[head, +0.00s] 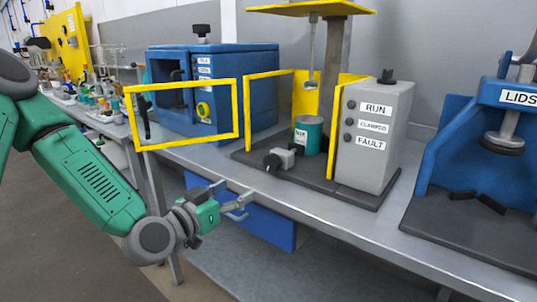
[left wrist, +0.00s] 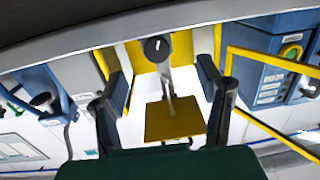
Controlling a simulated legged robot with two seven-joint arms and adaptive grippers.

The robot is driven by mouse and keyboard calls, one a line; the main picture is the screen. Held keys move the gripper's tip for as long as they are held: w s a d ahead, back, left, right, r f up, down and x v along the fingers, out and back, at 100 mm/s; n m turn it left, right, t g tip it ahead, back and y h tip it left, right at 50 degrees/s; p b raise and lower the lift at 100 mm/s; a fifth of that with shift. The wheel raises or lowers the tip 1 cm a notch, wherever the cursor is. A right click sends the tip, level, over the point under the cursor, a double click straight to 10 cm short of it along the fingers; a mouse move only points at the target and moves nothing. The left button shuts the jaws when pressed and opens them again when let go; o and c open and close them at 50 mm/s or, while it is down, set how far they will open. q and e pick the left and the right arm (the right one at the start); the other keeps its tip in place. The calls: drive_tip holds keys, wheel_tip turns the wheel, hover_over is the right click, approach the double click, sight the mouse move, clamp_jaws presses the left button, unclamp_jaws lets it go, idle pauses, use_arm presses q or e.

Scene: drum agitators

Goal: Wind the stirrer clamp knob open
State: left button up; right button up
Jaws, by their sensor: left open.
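The stirrer station stands mid-bench in the head view. Its clamp (head: 284,157) has a dark knob (head: 272,163) at the front, beside a teal can (head: 308,134). The stirrer shaft (head: 311,55) hangs above the can. My left gripper (head: 238,190) is open and empty in front of the bench edge, lower and to the left of the knob and apart from it. In the left wrist view, which looks upside down, a black round knob with a white mark (left wrist: 157,49) shows between the open fingers (left wrist: 158,75). My right gripper is not in view.
Yellow guard frames (head: 238,110) flank the clamp. A grey control box (head: 370,135) stands right of the can. A blue cabinet (head: 258,75) is to the left, and a blue LIDS press (head: 450,140) is at the right. The bench front edge (head: 330,218) is clear.

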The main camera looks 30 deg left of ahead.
sight(269, 166)
use_arm(q)
drive_tip(key=w+m, duration=0.1)
drive_tip(key=w, duration=0.3)
drive_tip(key=w+d+r, duration=0.1)
drive_tip(key=w, duration=0.3)
drive_tip(key=w+m, duration=0.1)
drive_tip(key=w, duration=0.4)
drive_tip(key=shift+d+r+m+h+b, duration=0.2)
drive_tip(key=shift+m+h+b, duration=0.1)
drive_tip(key=shift+h+b, duration=0.1)
drive_tip(key=shift+a, duration=0.1)
drive_tip(key=c, duration=1.2)
